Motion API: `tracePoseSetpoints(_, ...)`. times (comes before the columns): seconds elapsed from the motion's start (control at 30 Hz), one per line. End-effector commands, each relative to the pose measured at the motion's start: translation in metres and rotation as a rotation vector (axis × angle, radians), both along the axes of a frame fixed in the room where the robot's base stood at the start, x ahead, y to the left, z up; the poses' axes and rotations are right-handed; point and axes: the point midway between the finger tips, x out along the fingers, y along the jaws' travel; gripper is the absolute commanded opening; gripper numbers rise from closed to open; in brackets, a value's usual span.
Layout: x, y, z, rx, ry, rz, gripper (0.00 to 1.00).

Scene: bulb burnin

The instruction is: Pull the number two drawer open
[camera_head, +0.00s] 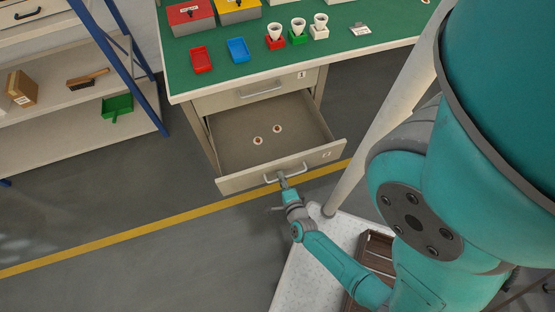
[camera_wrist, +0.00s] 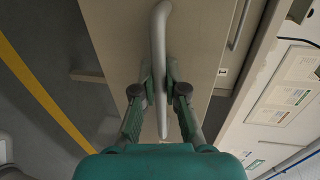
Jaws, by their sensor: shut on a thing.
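The number two drawer (camera_head: 240,180) is the lower drawer under the green-topped bench, and it stands pulled well out in the head view. Two small round white and reddish-brown items (camera_head: 267,135) lie on its floor. My gripper (camera_head: 282,180) is at the drawer's front, shut on its bar handle (camera_head: 299,167). In the wrist view the two fingers (camera_wrist: 160,85) close on either side of the grey handle (camera_wrist: 161,30). The drawer front (camera_wrist: 110,30) fills the area behind the handle. The label on the drawer front is too small to read surely.
The upper drawer (camera_head: 225,102), labelled 1, is shut. Red and blue trays (camera_head: 238,50) and several bulbs in holders (camera_head: 298,28) stand on the bench (camera_head: 340,48). A blue-framed shelf (camera_head: 70,112) stands at left. A brown wooden crate (camera_head: 372,250) is at lower right. The floor in front is clear.

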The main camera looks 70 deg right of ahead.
Motion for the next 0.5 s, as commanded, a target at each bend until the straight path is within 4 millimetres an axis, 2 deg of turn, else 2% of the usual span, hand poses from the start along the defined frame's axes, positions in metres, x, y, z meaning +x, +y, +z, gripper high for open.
tracePoseSetpoints(0.17,-0.0086,0.0112,-0.0012,0.002,0.003,0.004,0.00)
tracePoseSetpoints(0.5,-0.0124,0.0149,-0.0012,0.002,0.003,0.001,0.00)
